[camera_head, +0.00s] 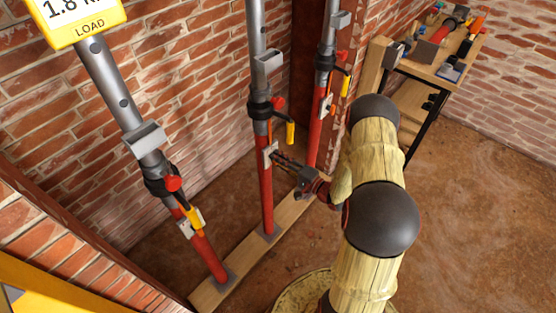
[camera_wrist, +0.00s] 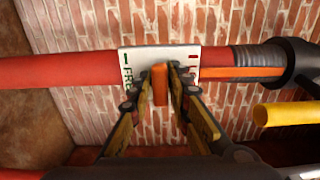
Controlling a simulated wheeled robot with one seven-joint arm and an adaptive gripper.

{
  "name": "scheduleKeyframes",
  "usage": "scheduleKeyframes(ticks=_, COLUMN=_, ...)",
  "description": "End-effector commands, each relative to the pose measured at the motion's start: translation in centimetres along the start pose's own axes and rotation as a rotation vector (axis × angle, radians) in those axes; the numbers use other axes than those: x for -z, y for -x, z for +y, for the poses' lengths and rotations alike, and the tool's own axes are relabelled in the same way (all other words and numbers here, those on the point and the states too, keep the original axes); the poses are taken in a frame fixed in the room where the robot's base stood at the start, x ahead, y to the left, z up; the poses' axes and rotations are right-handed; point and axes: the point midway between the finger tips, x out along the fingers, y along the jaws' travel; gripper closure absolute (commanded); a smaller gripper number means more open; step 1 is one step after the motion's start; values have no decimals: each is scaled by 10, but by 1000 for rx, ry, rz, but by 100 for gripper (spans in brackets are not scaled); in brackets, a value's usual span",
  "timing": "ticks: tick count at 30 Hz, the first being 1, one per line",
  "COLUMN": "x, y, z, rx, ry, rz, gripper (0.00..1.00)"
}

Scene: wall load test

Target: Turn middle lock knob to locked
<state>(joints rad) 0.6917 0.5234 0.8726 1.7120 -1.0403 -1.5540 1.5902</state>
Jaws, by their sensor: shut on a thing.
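The middle prop (camera_head: 265,190) is a red and grey steel post standing upright on a timber. Its white lock plate (camera_head: 269,152) faces my gripper (camera_head: 276,157). In the wrist view the plate (camera_wrist: 133,56) has a green "FREE" mark at its left end and a red mark, mostly covered, at its right. The orange lock knob (camera_wrist: 160,86) lies between the two fingers of my gripper (camera_wrist: 161,72), which is shut on it. The knob's bar runs up and down in this picture, between the two marks. The fingers hide part of the plate.
Similar props stand at left (camera_head: 206,252) and right (camera_head: 315,135), close to the brick wall. A yellow handle (camera_wrist: 287,114) sticks out right of the gripper. A yellow load display (camera_head: 88,22) is at top left, a tool bench (camera_head: 425,70) at top right.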

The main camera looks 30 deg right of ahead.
Motion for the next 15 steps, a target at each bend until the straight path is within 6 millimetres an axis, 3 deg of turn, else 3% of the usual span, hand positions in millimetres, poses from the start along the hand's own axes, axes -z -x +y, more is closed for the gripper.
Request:
scheduleKeyframes(ticks=8, x=0, y=0, z=0, rx=-1, ry=35, rz=0, gripper=100)
scheduleKeyframes(ticks=15, x=0, y=0, z=0, rx=0, ry=169, rz=0, gripper=100)
